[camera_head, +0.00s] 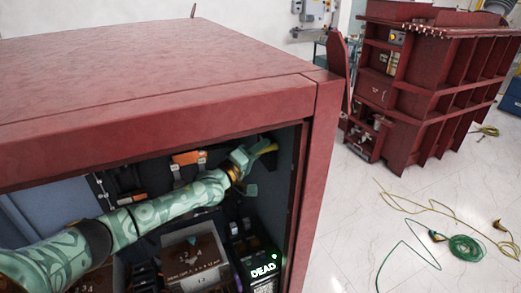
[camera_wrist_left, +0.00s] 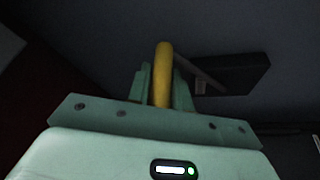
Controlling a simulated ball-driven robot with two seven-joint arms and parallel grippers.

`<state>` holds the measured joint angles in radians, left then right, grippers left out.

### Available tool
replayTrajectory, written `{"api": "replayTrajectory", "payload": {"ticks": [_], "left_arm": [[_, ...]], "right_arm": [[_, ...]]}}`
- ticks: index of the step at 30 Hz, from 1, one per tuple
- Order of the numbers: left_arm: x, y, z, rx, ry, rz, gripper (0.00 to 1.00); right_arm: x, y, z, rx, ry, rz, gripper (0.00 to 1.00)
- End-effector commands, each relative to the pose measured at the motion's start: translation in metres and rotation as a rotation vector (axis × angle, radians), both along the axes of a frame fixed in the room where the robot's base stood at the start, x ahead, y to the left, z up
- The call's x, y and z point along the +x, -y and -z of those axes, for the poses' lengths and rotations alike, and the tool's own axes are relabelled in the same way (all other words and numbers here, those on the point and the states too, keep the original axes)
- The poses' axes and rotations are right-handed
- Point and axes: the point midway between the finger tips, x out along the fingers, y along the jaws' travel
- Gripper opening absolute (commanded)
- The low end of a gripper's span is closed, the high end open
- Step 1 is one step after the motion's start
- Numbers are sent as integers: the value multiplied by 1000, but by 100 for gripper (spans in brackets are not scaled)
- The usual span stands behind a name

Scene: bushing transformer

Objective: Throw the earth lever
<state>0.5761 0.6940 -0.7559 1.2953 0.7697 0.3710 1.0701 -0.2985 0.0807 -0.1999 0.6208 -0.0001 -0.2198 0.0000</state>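The earth lever has a yellow handle (camera_head: 265,148) and sits high at the right inside the open red cabinet. My left arm reaches in from the left, and its gripper (camera_head: 250,163) is at the handle. In the left wrist view the yellow handle (camera_wrist_left: 163,72) stands between the two green fingers of my left gripper (camera_wrist_left: 162,88). The fingers are close on both sides and look shut on it. A dark arm and block (camera_wrist_left: 230,74) lie behind the handle. My right gripper is in neither view.
The cabinet's red top (camera_head: 150,65) and right post (camera_head: 318,150) frame the opening. Below are a brown numbered panel (camera_head: 193,255) and a black box reading "DEAD" (camera_head: 262,268) with a green light. Cables (camera_head: 465,247) lie on the floor outside.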

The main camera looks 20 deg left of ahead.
Motion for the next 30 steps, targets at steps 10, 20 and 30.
{"api": "replayTrajectory", "payload": {"ticks": [10, 20, 30], "left_arm": [[-1, 0, 0, 0, 0, 0, 41], [-52, -19, 13, 0, -5, 1, 41], [-130, -47, 26, 2, -4, 1, 41]], "right_arm": [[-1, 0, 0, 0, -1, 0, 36], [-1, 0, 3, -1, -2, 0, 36], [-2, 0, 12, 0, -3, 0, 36]]}}
